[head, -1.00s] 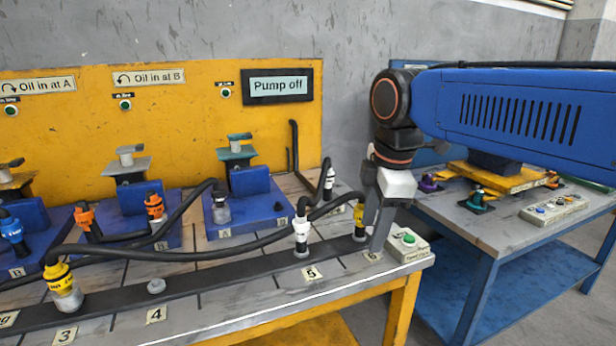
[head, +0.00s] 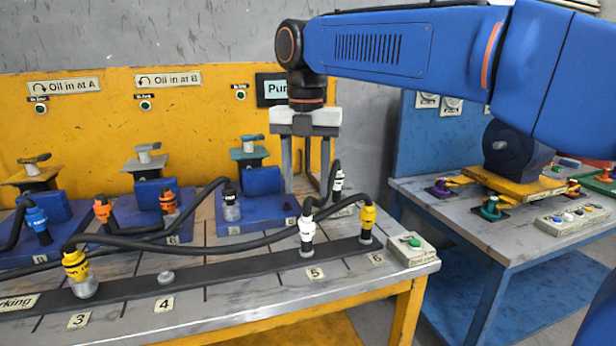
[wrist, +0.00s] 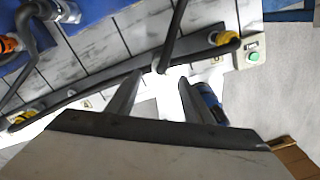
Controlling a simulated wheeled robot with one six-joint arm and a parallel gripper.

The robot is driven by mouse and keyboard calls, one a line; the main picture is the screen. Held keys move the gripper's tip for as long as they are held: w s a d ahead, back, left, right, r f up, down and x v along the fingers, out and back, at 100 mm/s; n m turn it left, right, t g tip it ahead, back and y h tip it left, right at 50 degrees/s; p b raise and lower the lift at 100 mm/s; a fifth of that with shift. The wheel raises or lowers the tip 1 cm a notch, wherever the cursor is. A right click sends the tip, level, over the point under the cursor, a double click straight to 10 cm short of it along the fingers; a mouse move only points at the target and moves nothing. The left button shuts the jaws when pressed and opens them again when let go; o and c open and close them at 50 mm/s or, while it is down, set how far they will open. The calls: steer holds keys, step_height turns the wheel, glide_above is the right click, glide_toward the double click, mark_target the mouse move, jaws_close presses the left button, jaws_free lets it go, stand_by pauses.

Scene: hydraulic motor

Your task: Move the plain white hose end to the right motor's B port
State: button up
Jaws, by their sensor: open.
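The white hose end (head: 307,232) stands upright in the parking rail at spot 5, its black hose arching from its top. A second white hose end (head: 338,182) with dark marks stands farther back. The right motor (head: 262,183) is a blue block with a teal top. A dark-topped fitting (head: 230,205) is at its A side; its B side (head: 290,222) looks free of any hose. My gripper (head: 306,192) is open, pointing down above and behind spot 5. In the wrist view its fingers (wrist: 158,78) straddle a hose and a pale patch; I cannot tell whether they touch.
A yellow hose end (head: 367,222) stands at spot 6, close to the white one. Another yellow one (head: 78,272) is near spot 3. A green-button box (head: 412,248) sits at the bench's right corner. Black hoses cross the bench. A blue table (head: 470,230) stands to the right.

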mark_target(307, 215)
steer(key=shift+f, duration=4.05)
steer(key=shift+c, duration=0.6)
jaws_close()
steer(key=shift+r, duration=0.45)
steer(key=shift+r, duration=1.4)
